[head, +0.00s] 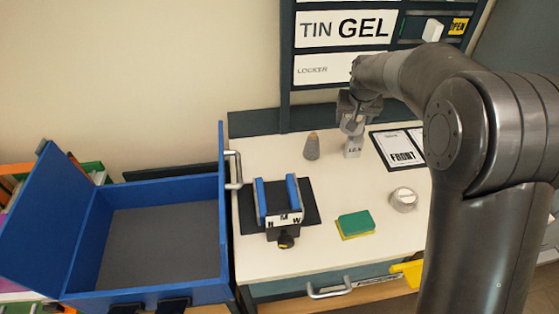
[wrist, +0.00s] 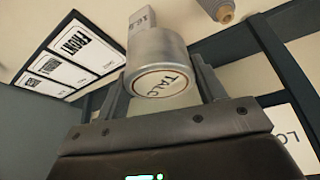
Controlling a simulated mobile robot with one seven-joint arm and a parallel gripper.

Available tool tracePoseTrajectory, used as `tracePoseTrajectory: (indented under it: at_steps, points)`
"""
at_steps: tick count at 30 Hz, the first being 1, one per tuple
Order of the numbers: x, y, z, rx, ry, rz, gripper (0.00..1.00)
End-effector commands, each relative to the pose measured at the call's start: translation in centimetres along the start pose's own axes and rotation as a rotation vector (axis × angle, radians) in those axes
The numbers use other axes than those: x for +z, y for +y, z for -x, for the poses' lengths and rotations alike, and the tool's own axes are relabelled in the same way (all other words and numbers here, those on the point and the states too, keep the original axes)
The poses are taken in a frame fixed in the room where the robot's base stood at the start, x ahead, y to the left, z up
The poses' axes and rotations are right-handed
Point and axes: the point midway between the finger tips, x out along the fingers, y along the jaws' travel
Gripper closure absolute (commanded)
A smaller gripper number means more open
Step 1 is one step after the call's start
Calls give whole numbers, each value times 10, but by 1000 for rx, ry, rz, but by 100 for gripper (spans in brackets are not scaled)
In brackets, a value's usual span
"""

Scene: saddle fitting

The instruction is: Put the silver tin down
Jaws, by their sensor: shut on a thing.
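My gripper (head: 354,112) is above the back of the white table, shut on a silver tin. In the wrist view the tin (wrist: 157,62) sits between the two fingers (wrist: 163,85), and its round end reads TALC. In the head view the tin is small and mostly merged with the grey gripper. A pale lettered block (head: 353,148) stands on the table just below the gripper; it also shows behind the tin in the wrist view (wrist: 142,20). I cannot tell whether tin and block touch. Another round silver tin (head: 403,199) stands on the table at the right.
A grey cone-like piece (head: 311,148) stands left of the block. A FRONT card (head: 396,150) lies to its right. A green and yellow sponge (head: 355,224) and a blue-jawed holder (head: 279,205) are nearer. An open blue box (head: 150,245) is left. Labelled drawers (head: 345,50) rise behind.

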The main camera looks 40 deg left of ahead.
Motion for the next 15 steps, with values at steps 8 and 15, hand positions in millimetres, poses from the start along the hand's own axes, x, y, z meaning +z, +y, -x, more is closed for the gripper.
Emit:
tracePoseTrajectory:
  at_steps: [8, 15]
  points:
    - [-4, -144, -4, -75, 1, 172, 64]
    - [5, -210, -2, -109, 1, 248, 64]
